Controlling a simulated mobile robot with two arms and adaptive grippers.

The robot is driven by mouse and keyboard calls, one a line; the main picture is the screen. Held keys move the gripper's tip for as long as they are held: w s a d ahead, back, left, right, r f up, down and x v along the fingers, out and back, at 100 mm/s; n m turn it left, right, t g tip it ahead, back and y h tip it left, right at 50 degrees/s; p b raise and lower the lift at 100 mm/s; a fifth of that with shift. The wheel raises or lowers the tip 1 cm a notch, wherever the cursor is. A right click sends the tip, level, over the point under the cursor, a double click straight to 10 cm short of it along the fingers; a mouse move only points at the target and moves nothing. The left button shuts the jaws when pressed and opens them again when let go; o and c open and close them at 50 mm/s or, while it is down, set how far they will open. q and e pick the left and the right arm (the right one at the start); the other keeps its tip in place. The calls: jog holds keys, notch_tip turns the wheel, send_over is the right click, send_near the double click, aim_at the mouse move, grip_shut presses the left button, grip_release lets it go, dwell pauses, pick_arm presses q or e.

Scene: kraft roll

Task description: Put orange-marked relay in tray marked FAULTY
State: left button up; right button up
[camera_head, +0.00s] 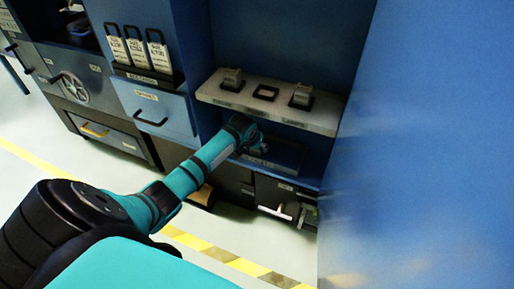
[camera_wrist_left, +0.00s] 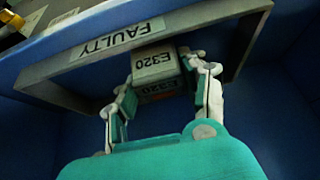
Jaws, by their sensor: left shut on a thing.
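My left gripper (camera_head: 258,145) reaches into the blue cabinet below a pale shelf, at a dark tray (camera_head: 285,153). In the left wrist view the gripper (camera_wrist_left: 162,82) is shut on a pale relay (camera_wrist_left: 153,62) printed E320, with a finger on each side. A faint orange patch shows on the relay's near face. The relay is in front of the grey rim of the tray (camera_wrist_left: 228,17), whose label reads FAULTY. I cannot tell whether the relay touches the tray floor. My right gripper is not in view.
The pale shelf (camera_head: 275,113) above the arm carries two relay-like blocks (camera_head: 231,78) (camera_head: 302,95) and an empty dark socket (camera_head: 266,93) between them. A large blue panel (camera_head: 430,150) closes off the right. Drawers with handles (camera_head: 150,110) stand at left. Striped tape marks the floor.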

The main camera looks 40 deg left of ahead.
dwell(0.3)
pick_arm(q)
jog(key=o, duration=1.2)
jog(key=shift+f, duration=0.1)
